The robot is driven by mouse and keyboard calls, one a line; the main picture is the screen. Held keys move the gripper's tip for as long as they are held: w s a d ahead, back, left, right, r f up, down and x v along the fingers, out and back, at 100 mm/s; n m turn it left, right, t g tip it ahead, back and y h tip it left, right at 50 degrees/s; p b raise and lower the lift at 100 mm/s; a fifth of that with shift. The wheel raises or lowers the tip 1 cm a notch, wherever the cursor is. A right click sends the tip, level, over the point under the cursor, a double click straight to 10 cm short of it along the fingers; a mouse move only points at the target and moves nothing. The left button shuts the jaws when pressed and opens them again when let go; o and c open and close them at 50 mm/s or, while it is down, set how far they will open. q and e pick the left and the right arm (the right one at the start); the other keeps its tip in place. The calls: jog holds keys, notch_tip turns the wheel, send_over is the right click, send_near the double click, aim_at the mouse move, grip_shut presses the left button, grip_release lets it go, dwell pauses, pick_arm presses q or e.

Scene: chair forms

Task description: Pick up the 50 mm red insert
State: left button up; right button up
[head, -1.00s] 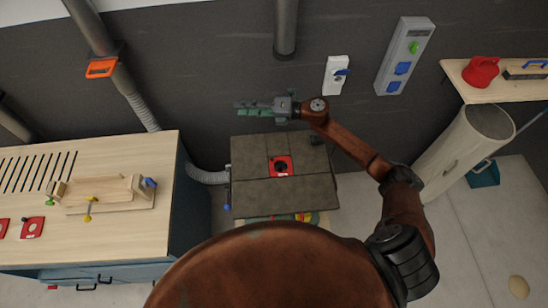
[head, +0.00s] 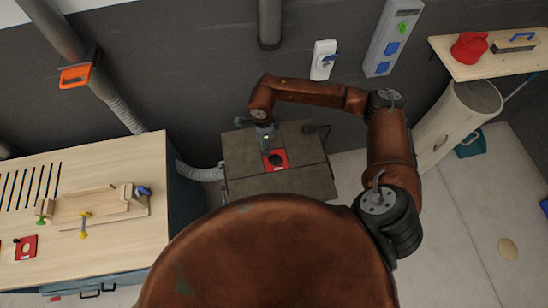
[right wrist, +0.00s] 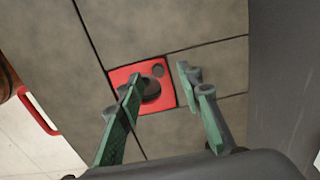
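A square red insert (head: 280,161) with a dark round centre lies in the grey top of a machine table (head: 245,182). In the right wrist view the red insert (right wrist: 122,75) shows a dark round part at its middle and a smaller dark circle near a corner. My right gripper (head: 267,148) is over the insert, pointing down. In the right wrist view its green fingers (right wrist: 160,78) are spread apart with nothing held; the left one covers part of the insert. How high they are above it is unclear. No size marking is readable. My left gripper is not in view.
A wooden workbench (head: 120,225) on the left carries another red insert (head: 26,247) and a wooden jig (head: 95,208). A grey hose runs beside the machine. A dark wall stands behind it, with a socket (head: 323,60). A shelf (head: 460,62) is at upper right.

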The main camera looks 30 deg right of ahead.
jog(key=shift+s+f+p, duration=0.15)
jog(key=shift+f+p, duration=0.15)
jog(key=shift+f, duration=1.3)
grip_shut()
